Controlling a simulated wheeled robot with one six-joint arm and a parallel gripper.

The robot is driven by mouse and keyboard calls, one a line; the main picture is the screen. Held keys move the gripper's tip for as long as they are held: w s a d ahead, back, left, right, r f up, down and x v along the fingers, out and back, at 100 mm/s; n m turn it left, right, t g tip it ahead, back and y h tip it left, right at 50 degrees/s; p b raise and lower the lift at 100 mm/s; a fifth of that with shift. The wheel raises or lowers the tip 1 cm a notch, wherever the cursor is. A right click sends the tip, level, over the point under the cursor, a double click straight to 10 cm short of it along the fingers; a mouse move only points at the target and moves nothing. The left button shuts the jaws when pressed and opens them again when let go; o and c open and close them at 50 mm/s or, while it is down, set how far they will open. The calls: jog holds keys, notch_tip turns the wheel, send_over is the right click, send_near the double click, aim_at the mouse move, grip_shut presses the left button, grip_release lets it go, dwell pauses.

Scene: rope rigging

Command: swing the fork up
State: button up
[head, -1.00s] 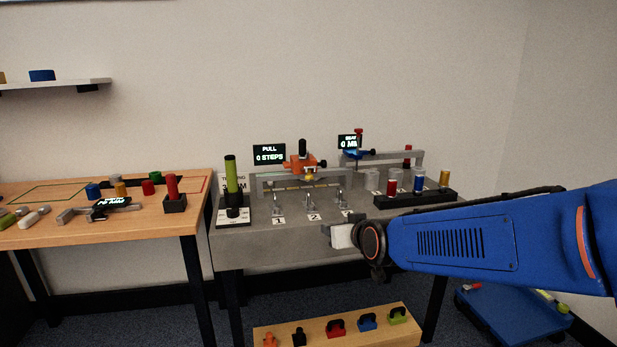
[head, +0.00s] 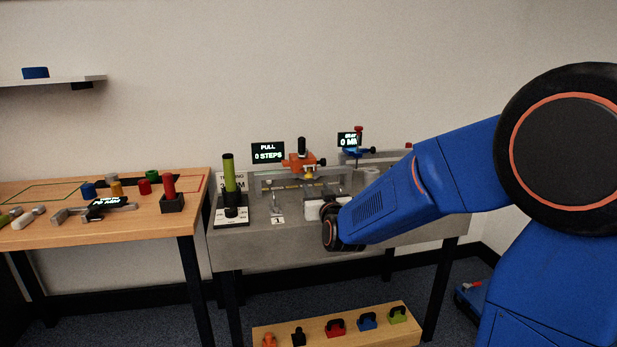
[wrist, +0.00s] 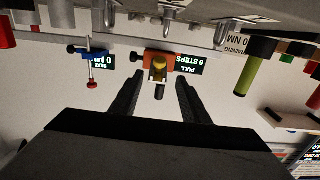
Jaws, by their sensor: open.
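On the grey bench, an orange carriage (head: 302,161) with a black knob sits on a grey rail (head: 262,181), beside the screen reading PULL 0 STEPS (head: 268,153). A small yellow part (head: 309,173) is at its front. I cannot make out which part is the fork. In the wrist view, which is upside down, the orange carriage (wrist: 171,62) and yellow part (wrist: 158,68) show beyond and between my open fingers. My gripper (wrist: 158,80) is empty and apart from them.
A blue clamp with a red knob (head: 359,135) sits on a second rail to the right. A green post (head: 229,175) stands at the bench's left. Metal hooks (head: 276,204) stand before the rail. A wooden table (head: 150,221) is at left, and a low wooden shelf (head: 290,336) below.

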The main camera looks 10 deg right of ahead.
aim_at(310, 177)
jog(key=w, duration=1.2)
jog(key=shift+w, duration=0.15)
grip_shut()
